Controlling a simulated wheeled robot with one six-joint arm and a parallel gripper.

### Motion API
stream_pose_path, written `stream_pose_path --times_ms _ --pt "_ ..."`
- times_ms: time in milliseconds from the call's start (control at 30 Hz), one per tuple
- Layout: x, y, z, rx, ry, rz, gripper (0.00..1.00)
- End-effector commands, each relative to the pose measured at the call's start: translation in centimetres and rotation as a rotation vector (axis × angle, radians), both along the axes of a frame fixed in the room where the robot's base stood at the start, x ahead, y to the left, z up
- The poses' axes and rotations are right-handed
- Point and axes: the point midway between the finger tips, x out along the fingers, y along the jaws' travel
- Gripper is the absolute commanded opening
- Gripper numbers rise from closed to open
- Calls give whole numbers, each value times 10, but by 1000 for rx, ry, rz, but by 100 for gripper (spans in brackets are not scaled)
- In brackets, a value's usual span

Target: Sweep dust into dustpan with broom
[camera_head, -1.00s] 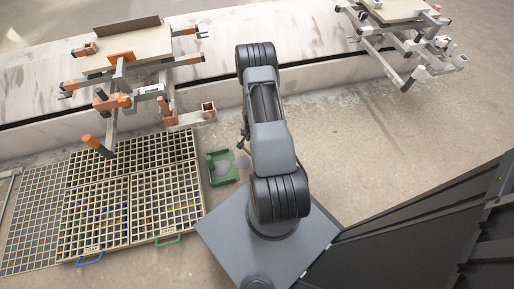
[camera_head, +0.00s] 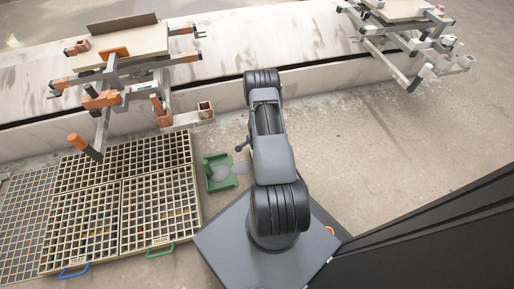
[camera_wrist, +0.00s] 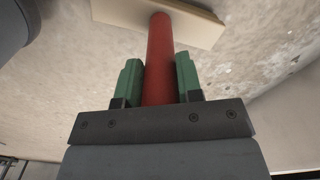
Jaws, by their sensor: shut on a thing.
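My gripper (camera_wrist: 159,85) has green fingers shut on the red broom handle (camera_wrist: 160,62) in the wrist view. The broom's pale, flat head (camera_wrist: 188,22) shows beyond, against the floor. Its bristles are not visible. In the head view, my arm hides the gripper and the broom. The green dustpan (camera_head: 212,184) lies on the floor left of my arm. A pale grey dust patch (camera_head: 239,168) lies at its right side, near my arm. Another grey patch (camera_head: 221,173) appears inside the pan. I cannot tell whether the broom touches the dust.
Metal floor grates (camera_head: 122,205) with blue and green handles lie left of the dustpan. A long pale trough wall (camera_head: 225,100) runs behind. A carousel carrier (camera_head: 112,70) with orange-tipped arms overhangs at upper left, another (camera_head: 410,35) at upper right. Floor at right is clear.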

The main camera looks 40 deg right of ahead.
Motion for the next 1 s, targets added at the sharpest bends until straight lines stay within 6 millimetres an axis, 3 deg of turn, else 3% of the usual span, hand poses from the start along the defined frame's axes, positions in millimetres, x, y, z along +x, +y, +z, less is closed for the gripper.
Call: stream_pose_path --times_ms 33,100,733,1000 --pt "0 0 -12 0 0 0 0" --pt "6 10 -3 -1 -1 4 0" --pt "40 82 -5 -1 -2 4 0" --pt "39 80 33 -1 -2 0 0"
